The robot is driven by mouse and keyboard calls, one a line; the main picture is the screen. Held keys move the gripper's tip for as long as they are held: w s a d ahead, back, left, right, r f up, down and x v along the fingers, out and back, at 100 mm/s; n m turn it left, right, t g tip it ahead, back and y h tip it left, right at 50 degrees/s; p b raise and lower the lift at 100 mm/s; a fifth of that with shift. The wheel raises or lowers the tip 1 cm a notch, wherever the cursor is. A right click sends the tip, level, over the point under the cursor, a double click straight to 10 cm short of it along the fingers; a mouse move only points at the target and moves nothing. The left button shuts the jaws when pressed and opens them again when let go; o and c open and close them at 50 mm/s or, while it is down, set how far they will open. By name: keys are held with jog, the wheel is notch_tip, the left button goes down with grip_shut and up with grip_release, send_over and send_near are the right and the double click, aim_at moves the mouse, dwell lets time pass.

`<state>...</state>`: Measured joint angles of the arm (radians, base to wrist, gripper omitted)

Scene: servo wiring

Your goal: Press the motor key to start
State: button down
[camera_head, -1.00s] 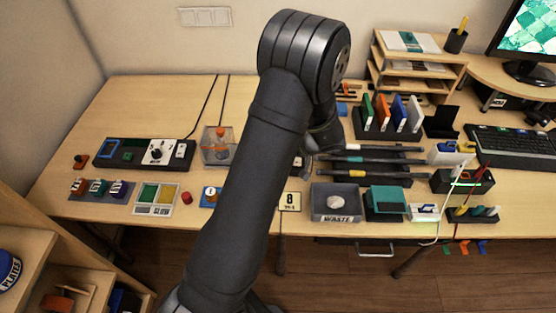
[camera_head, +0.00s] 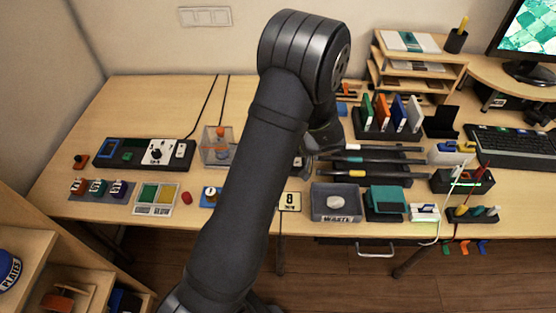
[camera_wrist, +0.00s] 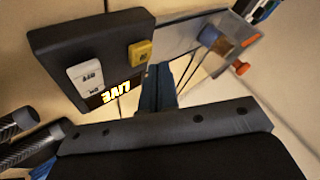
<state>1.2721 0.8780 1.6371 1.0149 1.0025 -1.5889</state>
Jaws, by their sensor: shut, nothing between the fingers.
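In the wrist view a dark box (camera_wrist: 75,45) stands at upper left. It carries a yellow key (camera_wrist: 140,52), with markings too small to read, and a white rocker switch (camera_wrist: 87,77) marked OFF and ON. A lit label (camera_wrist: 117,93) glows on its edge, apparently reading LIVE upside down. My gripper (camera_wrist: 155,72) is shut and empty, its dark blue fingers just below the yellow key in the picture. I cannot tell whether they touch the box. In the head view my arm hides the fingertips and most of the box.
A grey panel with a blue-brown round part (camera_wrist: 210,38) and an orange knob (camera_wrist: 240,68) sits right of the box. In the head view, a clear box (camera_head: 217,152) stands left of my arm, long dark rods (camera_head: 375,160) lie right, and a waste tray (camera_head: 318,212) is in front.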

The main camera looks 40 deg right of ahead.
jog(key=shift+f, duration=0.15)
dwell(0.5)
jog(key=shift+f, duration=0.3)
